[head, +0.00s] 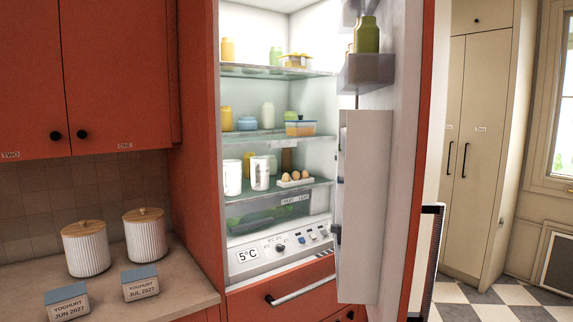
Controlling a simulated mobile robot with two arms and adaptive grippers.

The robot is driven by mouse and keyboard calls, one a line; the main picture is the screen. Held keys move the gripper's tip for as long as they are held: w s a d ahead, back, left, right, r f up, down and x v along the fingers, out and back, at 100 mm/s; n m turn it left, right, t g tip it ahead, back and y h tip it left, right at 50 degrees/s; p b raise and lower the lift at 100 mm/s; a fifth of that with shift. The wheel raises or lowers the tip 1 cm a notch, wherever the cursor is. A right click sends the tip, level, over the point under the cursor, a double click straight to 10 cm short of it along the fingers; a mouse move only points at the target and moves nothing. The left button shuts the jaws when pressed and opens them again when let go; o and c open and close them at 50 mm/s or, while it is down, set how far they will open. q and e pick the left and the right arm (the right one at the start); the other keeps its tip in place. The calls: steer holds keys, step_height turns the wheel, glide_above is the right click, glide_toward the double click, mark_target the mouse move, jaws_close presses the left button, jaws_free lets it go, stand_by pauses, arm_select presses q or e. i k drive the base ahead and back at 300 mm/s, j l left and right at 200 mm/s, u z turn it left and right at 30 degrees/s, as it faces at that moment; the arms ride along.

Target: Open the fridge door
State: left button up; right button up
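The fridge (276,170) stands in the middle of the head view, inside a red cabinet. Its door (400,110) stands open, swung out to the right, and its inner side with door shelves faces the view. A long black and metal handle (432,250) shows at the door's outer right edge. The lit inside holds glass shelves with jars, containers and eggs. Neither of my grippers shows in the view, and nothing is seen touching the door or its handle.
A drawer with a metal handle (303,289) lies below the fridge. Beyond the door are cream cupboards (480,150) and open checkered floor (500,300).

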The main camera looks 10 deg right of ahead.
mark_target(378, 185)
steer(key=i, duration=0.3)
steer(key=i+z, duration=0.2)
steer(key=z, duration=0.15)
steer(key=i+z, duration=0.15)
steer(key=z, duration=0.2)
steer(key=i+j+z, duration=0.1)
steer(key=z, duration=0.2)
steer(key=i, duration=0.1)
